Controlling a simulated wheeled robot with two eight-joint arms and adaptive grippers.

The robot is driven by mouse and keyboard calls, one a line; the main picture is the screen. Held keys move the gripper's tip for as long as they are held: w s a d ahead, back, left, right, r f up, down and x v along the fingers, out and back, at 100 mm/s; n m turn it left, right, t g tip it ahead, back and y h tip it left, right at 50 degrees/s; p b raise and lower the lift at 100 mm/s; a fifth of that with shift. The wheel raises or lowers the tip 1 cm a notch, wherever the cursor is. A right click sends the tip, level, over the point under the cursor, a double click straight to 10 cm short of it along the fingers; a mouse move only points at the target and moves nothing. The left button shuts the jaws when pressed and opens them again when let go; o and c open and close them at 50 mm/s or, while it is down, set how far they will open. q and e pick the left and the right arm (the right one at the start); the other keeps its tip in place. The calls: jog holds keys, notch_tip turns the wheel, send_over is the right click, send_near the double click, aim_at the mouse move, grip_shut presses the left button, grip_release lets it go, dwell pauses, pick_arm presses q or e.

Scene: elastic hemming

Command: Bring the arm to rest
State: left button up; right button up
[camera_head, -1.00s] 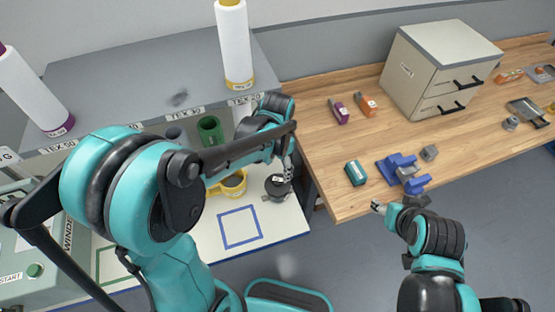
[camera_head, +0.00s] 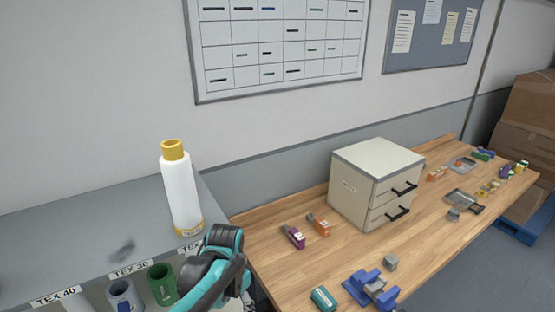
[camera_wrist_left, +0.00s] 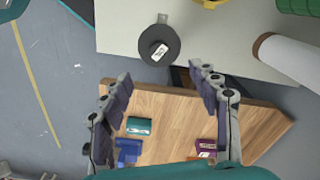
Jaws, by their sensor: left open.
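My left arm (camera_head: 212,270) is teal and black and comes in at the bottom of the head view. Its gripper (camera_head: 248,303) is partly cut off there, beside the wooden bench's left edge. In the left wrist view my left gripper (camera_wrist_left: 158,78) is open, with its two dark-padded fingers spread and nothing between them. The wooden bench (camera_wrist_left: 172,117) lies behind the fingers. A black round object with a white label (camera_wrist_left: 160,45) is beyond the fingertips on a pale surface.
The bench (camera_head: 330,265) carries a drawer cabinet (camera_head: 375,185), a blue fixture (camera_head: 362,287), a teal block (camera_head: 323,299) and purple (camera_head: 294,237) and orange (camera_head: 320,225) items.

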pick_arm(q)
jog(key=s+a+f+n+t+b, duration=0.2)
jog(key=s+n+t+b, duration=0.1)
jog(key=s+b, duration=0.1)
jog(key=s+a+f+n+t+b, duration=0.2)
jog(key=s+n+t+b, duration=0.1)
jog(key=s+t+b, duration=0.1)
jog(key=shift+s+a+f+n+b, duration=0.3)
jog(key=shift+s+b, duration=0.2)
jog(key=shift+s, duration=0.5)
